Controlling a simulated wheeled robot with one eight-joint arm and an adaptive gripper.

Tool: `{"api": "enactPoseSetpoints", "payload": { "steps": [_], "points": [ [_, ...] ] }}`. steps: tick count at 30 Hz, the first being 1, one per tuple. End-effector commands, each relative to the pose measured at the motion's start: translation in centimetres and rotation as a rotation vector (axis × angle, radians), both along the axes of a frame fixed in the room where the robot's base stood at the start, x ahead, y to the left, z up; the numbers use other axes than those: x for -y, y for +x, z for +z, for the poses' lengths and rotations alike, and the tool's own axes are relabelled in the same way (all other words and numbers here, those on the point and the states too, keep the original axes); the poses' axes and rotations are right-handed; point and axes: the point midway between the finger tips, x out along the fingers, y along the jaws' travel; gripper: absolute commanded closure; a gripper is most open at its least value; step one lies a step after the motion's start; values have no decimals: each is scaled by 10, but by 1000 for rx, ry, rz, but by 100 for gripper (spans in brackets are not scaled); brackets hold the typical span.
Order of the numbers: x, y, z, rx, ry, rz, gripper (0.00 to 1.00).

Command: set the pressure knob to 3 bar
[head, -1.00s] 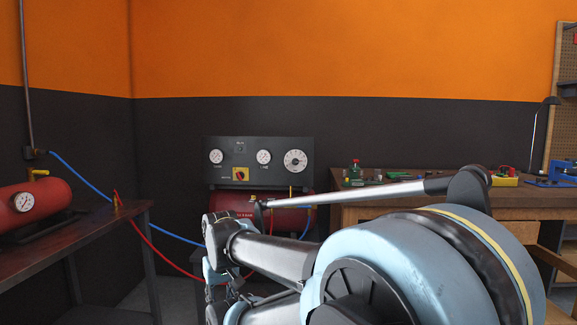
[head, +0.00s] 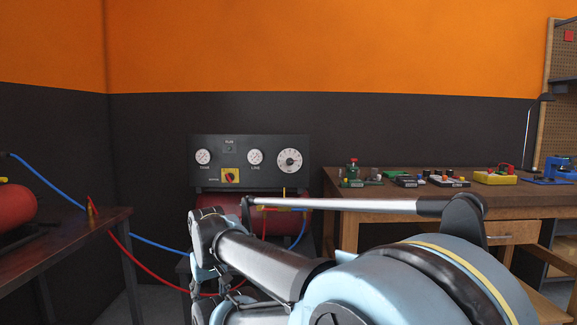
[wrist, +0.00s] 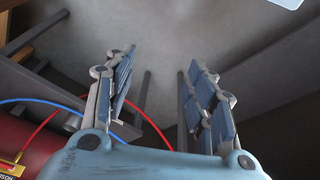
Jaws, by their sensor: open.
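The black control panel (head: 250,147) stands ahead against the dark wall. At its right is a round white scale with a dark centre, which looks like the pressure knob (head: 289,161); its setting is too small to read. A red knob on a yellow plate (head: 230,175) sits lower on the panel, with the TANK gauge (head: 203,157) and the LINE gauge (head: 255,157) above it. My gripper (wrist: 160,62) is open and empty in the wrist view, its fingers spread above the floor. In the head view it is low, below the panel, partly hidden by my arm.
A red tank (head: 212,202) lies under the panel. A wooden workbench (head: 400,187) with several small items stands at right. A dark table (head: 85,232) with another red tank (head: 15,212) is at left. Blue and red hoses (head: 122,250) cross the gap between.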

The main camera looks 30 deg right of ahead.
Motion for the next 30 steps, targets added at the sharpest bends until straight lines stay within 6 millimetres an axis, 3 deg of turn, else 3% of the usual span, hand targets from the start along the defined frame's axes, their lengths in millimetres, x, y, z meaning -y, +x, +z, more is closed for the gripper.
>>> {"api": "enactPoseSetpoints", "payload": {
  "steps": [5, 9, 15, 21, 24, 30],
  "points": [
    [58, 55, 30, 168, -121, -197, 49],
    [131, 108, 77, 391, -262, -395, 49],
    [230, 165, 158, 716, -437, -567, 49],
    [307, 204, 233, 1001, -559, -591, 49],
    [337, 219, 262, 1112, -592, -555, 49],
    [385, 242, 288, 1240, -595, -432, 49]
  ]
}}
